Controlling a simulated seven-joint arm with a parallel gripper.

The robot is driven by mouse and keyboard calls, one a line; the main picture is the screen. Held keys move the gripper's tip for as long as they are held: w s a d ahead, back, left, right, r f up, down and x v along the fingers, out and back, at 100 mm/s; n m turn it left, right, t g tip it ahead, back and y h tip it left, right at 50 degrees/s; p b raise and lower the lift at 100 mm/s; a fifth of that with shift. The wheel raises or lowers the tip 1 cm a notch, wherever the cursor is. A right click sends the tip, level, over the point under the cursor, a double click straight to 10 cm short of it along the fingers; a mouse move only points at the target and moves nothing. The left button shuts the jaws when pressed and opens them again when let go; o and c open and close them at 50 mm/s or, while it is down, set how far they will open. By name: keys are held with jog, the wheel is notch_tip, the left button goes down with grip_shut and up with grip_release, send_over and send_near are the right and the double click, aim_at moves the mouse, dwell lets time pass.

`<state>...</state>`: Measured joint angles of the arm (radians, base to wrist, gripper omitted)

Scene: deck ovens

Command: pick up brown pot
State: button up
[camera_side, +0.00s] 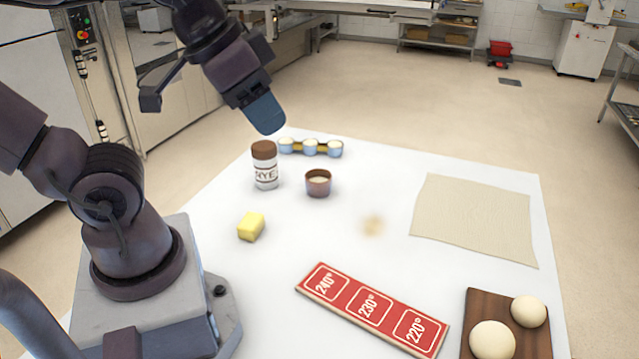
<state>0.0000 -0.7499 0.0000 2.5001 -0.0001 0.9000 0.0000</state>
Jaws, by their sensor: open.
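The brown pot (318,184) is a small round brown cup with pale contents. It stands upright on the white table (330,245), right of the jar marked RYE. My gripper (208,108) is up in the air at the upper left, above and left of the pot and apart from it. Its fingers are spread, one dark at the left and one with a blue tip at the right. Nothing shows between them.
The brown-lidded RYE jar (265,168) stands close left of the pot. A holder with several small cups (311,148) is behind. Butter (251,226), a red temperature board (372,308), a cloth (475,218) and dough balls on a wooden board (478,304) lie around.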

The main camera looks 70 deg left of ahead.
jog(key=o, duration=1.1)
jog(key=m+g+y, duration=0.7)
jog(key=m+y, duration=0.5)
jog(key=m, duration=0.3)
send_near(319, 177)
jog(key=s+d, duration=0.1)
jog(key=s, duration=0.1)
jog(key=s+d, duration=0.1)
jog(key=s, duration=0.2)
jog(key=s+d, duration=0.1)
jog(key=s, duration=0.2)
jog(key=shift+d, duration=0.3)
jog(key=w+m+t, duration=0.1)
jog(key=w+m, duration=0.1)
jog(key=w+a+m+t+y, duration=0.1)
jog(key=w+m+t, duration=0.1)
jog(key=w, duration=0.1)
jog(key=shift+w+a+m+t, duration=0.2)
jog(key=shift+m+t, duration=0.1)
jog(key=x, duration=1.2)
jog(key=shift+a+f, duration=0.15)
jog(key=shift+a, duration=0.15)
